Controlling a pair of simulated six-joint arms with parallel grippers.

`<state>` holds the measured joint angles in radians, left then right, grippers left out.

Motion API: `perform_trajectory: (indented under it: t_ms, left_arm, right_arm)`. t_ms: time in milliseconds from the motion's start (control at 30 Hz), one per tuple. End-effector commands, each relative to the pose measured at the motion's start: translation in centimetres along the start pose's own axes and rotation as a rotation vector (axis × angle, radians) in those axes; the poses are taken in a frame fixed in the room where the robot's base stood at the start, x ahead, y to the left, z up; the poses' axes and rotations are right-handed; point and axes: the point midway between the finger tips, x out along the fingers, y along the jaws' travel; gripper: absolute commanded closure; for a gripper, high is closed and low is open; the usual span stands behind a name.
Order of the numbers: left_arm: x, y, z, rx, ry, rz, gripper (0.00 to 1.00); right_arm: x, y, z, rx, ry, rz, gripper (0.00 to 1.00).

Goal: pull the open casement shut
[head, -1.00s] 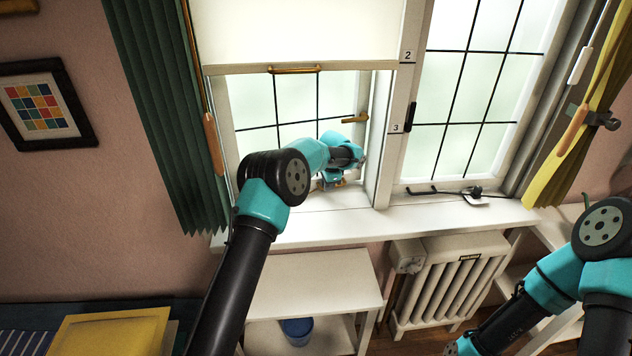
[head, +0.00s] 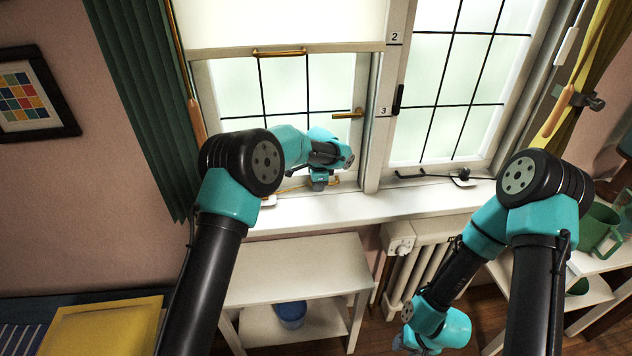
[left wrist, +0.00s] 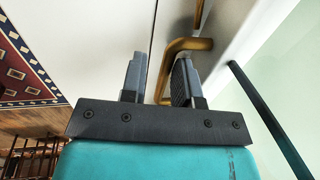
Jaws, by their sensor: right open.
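The left casement (head: 361,130), white-framed with dark glazing bars, stands in the window's left opening below a lowered blind. A brass catch (head: 347,114) is on its right edge. A lower brass pull (head: 335,182) is beside my left gripper (head: 320,184) near the sill. In the left wrist view, my left gripper (left wrist: 160,80) has its fingers on either side of the brass pull (left wrist: 182,44), close against it. The exact contact is partly hidden. My right gripper (head: 405,344) is low, near the radiator, open and empty, partly cut off by the bottom edge.
The right-hand window (head: 445,100) has a black stay (head: 432,175) on the sill (head: 400,200). A green curtain (head: 140,90) hangs at left. Below are a white shelf (head: 300,262) with a blue pot (head: 291,313) and a radiator (head: 425,262). Green mugs (head: 597,232) stand at right.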

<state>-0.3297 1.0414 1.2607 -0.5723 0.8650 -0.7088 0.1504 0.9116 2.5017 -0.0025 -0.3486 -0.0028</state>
Motion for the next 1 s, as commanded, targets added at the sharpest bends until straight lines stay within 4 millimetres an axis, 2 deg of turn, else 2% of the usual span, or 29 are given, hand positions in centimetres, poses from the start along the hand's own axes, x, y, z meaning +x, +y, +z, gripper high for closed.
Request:
perform_trajectory:
  t_ms: [33,167,433,567,767,1000]
  left_arm:
    - [0.1,0.1,0.0,0.001,-0.001,0.003,0.73]
    - [0.1,0.0,0.0,0.000,0.000,0.000,0.62]
    - [-0.1,-0.1,0.0,-0.002,0.002,-0.004,0.62]
    - [-0.9,-0.2,0.0,-0.002,0.003,-0.006,0.62]
    - [-3.7,-0.2,0.0,-0.002,0.004,-0.007,0.62]
    - [-8.3,-0.2,0.0,-0.001,0.003,-0.006,0.62]
  right_arm:
    - [0.0,0.0,0.0,0.000,0.000,0.000,0.57]
    - [0.0,0.0,0.0,0.000,0.000,0.000,0.57]
    - [0.0,0.0,0.0,0.000,0.000,0.000,0.57]
    - [0.0,0.0,0.0,0.000,0.000,0.000,0.57]
    - [0.0,0.0,0.0,0.000,0.000,0.000,0.57]
    - [0.0,0.0,0.0,0.000,0.000,0.000,0.57]
